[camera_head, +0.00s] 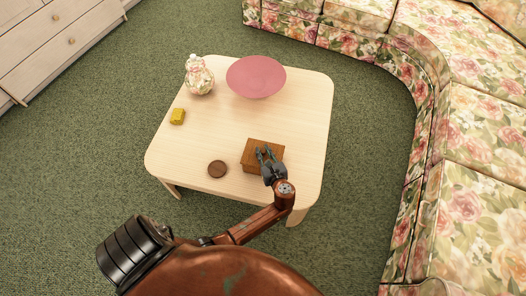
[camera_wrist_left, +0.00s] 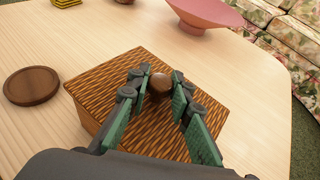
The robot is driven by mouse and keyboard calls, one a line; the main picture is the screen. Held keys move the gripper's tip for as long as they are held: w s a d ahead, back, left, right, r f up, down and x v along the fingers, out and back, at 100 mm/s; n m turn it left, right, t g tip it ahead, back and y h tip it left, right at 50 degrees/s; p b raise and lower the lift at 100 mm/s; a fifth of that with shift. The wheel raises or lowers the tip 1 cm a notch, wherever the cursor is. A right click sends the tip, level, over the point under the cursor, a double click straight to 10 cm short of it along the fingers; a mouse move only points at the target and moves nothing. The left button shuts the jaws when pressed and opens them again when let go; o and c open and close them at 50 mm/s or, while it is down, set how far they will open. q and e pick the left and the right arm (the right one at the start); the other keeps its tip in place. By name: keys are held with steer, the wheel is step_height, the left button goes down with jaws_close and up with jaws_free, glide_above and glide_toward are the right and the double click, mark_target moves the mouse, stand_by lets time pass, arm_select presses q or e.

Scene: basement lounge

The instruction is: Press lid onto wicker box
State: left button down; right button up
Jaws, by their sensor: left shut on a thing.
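The wicker box (camera_wrist_left: 87,117) stands on the table, its woven brown side showing at the left in the left wrist view. Its woven lid (camera_wrist_left: 126,68) covers the top, with a round brown knob (camera_wrist_left: 160,84) near the middle. The lid also shows from above in the head view (camera_head: 252,147). My left gripper (camera_head: 264,150) is over the lid, with its fingers on both sides of the knob, shut on it. I cannot tell whether the lid sits fully down, since the gripper hides the near edge. My right gripper is not in view.
The pale table (camera_head: 205,132) also holds a round brown coaster (camera_head: 217,169), a yellow block (camera_head: 177,116), a floral jar (camera_head: 199,77) and a wide pink bowl (camera_head: 256,76). A floral sofa (camera_head: 465,130) curves around the right. The table's middle is clear.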

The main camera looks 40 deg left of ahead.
arm_select(q)
steer(key=c, duration=1.7)
jaws_free()
steer(key=shift+o, duration=0.2)
steer(key=o, duration=0.5)
steer(key=shift+r, duration=0.1)
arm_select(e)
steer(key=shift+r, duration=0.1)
arm_select(q)
steer(key=shift+r+p, duration=3.45)
steer(key=shift+p, duration=0.2)
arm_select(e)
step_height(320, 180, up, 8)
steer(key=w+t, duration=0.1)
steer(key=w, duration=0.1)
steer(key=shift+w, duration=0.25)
arm_select(q)
steer(key=shift+c, duration=0.7)
